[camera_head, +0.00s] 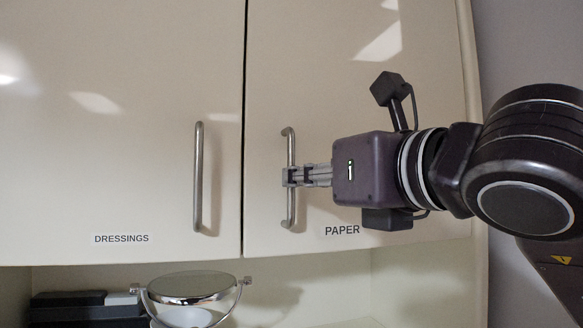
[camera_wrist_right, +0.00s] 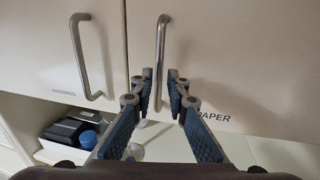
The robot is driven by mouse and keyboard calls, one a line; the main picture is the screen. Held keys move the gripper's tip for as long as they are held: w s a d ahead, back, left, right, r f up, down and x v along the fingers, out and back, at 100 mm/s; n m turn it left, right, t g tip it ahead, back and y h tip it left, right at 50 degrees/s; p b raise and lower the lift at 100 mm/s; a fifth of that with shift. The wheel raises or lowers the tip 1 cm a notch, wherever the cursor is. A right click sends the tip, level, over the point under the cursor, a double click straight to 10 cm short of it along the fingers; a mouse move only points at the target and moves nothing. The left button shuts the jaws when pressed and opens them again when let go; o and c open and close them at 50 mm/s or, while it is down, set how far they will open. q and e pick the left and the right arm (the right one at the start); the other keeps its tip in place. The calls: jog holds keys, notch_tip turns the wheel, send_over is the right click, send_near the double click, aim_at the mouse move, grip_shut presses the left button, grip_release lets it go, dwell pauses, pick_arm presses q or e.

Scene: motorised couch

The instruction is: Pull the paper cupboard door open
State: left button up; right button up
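The cream cupboard door labelled PAPER (camera_head: 400,130) is on the right in the head view and looks closed. Its upright metal bar handle (camera_head: 291,148) is near the door's left edge. My right gripper (camera_head: 290,177) is at the middle of this handle. In the right wrist view the handle (camera_wrist_right: 161,50) runs down between the two fingertips (camera_wrist_right: 160,76), with a small gap showing on each side, so the fingers look open around it. My left gripper is not in view.
The DRESSINGS door (camera_head: 110,150), with a similar handle (camera_head: 198,180), is closed beside it on the left. Below is an open shelf space with a round mirror (camera_head: 190,287) and dark boxes (camera_head: 85,310). A grey wall (camera_head: 530,50) stands at the right.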

aim_at(292, 215)
jog(key=shift+p+x, duration=0.7)
jog(key=shift+x, duration=1.2)
jog(key=shift+a, duration=0.1)
grip_shut()
